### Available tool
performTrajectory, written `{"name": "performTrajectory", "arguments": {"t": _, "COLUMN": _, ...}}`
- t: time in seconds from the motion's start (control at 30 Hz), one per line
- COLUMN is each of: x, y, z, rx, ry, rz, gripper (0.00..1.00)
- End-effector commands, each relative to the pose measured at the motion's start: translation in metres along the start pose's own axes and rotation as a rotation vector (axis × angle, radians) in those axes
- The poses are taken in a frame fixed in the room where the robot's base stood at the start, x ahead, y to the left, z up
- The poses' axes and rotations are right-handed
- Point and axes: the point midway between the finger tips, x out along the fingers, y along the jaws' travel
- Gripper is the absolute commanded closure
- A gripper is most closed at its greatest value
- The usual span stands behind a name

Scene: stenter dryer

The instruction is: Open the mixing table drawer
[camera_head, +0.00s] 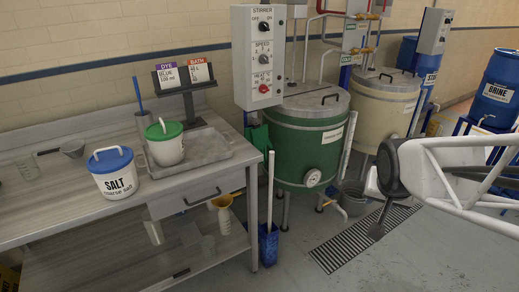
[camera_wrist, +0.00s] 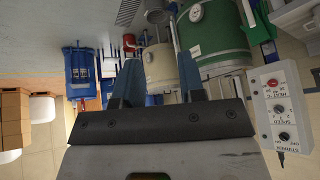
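The grey metal mixing table (camera_head: 60,205) stands at the left in the head view. Its drawer (camera_head: 170,207) sits under the right part of the top and looks shut, with a dark bar handle (camera_head: 203,199) across its front. My arm is at the right of the head view, well apart from the drawer; I cannot make out the fingers there. In the wrist view my gripper (camera_wrist: 160,84) shows two blue fingers spread apart with nothing between them. The wrist view is turned over and faces the vats; the drawer is not seen in it.
A salt tub (camera_head: 116,181) and a green-lidded tub (camera_head: 165,150) stand on the table. A blue bin (camera_head: 268,245) with an upright handle stands by the table's right leg. A green vat (camera_head: 308,150) and control box (camera_head: 258,60) are behind. Open floor and a drain grate (camera_head: 340,250) lie in front.

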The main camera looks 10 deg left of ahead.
Motion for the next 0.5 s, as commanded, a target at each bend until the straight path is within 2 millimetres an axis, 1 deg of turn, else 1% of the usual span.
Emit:
{"name": "performTrajectory", "arguments": {"t": 0.03, "x": 0.013, "y": -0.01, "z": -0.01, "rx": 0.007, "ry": 0.022, "rz": -0.013, "gripper": 0.63}}
{"name": "performTrajectory", "arguments": {"t": 0.2, "x": 0.049, "y": -0.041, "z": -0.045, "rx": 0.042, "ry": 0.114, "rz": -0.07, "gripper": 0.63}}
{"name": "performTrajectory", "arguments": {"t": 0.37, "x": 0.083, "y": -0.075, "z": -0.07, "rx": 0.075, "ry": 0.189, "rz": -0.141, "gripper": 0.63}}
{"name": "performTrajectory", "arguments": {"t": 0.5, "x": 0.113, "y": -0.108, "z": -0.089, "rx": 0.105, "ry": 0.247, "rz": -0.217, "gripper": 0.63}}
